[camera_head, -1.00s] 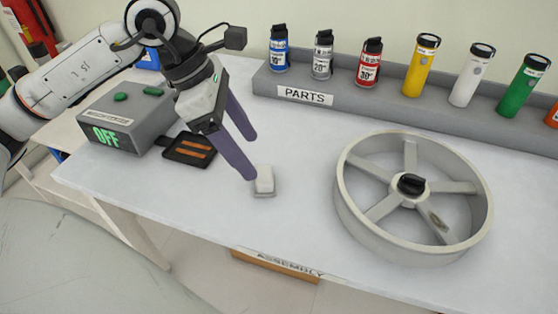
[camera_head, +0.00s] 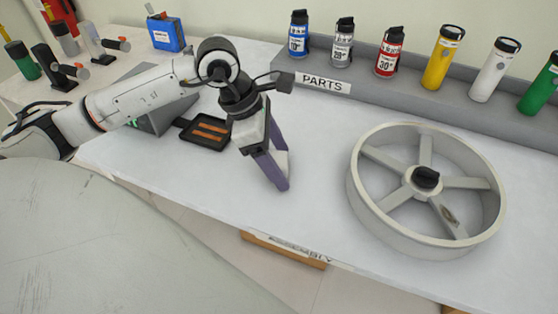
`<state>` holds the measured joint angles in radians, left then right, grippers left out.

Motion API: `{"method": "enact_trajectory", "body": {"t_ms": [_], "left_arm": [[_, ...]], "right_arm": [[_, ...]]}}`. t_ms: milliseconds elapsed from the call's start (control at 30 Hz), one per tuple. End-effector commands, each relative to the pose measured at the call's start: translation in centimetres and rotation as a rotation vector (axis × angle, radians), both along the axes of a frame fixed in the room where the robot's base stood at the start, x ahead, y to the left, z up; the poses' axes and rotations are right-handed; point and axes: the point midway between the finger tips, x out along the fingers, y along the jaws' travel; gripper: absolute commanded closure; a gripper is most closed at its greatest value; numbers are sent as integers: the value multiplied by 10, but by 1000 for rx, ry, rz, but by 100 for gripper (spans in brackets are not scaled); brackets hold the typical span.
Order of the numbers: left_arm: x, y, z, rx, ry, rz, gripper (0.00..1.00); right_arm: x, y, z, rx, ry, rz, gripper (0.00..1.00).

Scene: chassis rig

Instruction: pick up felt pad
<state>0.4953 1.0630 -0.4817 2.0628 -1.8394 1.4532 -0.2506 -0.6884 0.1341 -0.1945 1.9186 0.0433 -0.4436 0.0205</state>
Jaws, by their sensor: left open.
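The felt pad (camera_head: 283,160) looks to be the small pale block on the white workbench, left of the big wheel. It is mostly hidden behind the fingers of my left gripper (camera_head: 282,182), with only a pale sliver showing. My left gripper is open and points down, its two purple fingers over and in front of the pad. I cannot tell whether the fingers straddle or touch it. My right gripper is not in view.
A grey spoked wheel (camera_head: 361,190) lies to the right. A black tray (camera_head: 190,137) with brown strips is just left of the gripper. A grey parts rack (camera_head: 385,88) with cans and cylinders runs along the back. The bench's front edge is close.

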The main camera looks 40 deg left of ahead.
Motion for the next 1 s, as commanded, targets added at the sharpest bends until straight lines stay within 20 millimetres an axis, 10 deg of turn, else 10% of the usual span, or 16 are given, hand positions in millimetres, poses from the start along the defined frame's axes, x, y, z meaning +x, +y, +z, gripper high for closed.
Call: {"method": "enact_trajectory", "body": {"t_ms": [400, 667, 1000], "left_arm": [[0, 0, 1, -1, -1, 0, 79], [1, 0, 8, 0, -3, 1, 79], [2, 0, 72, -1, -7, 1, 79]], "right_arm": [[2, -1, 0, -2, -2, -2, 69], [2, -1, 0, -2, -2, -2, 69], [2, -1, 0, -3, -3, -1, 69]]}}
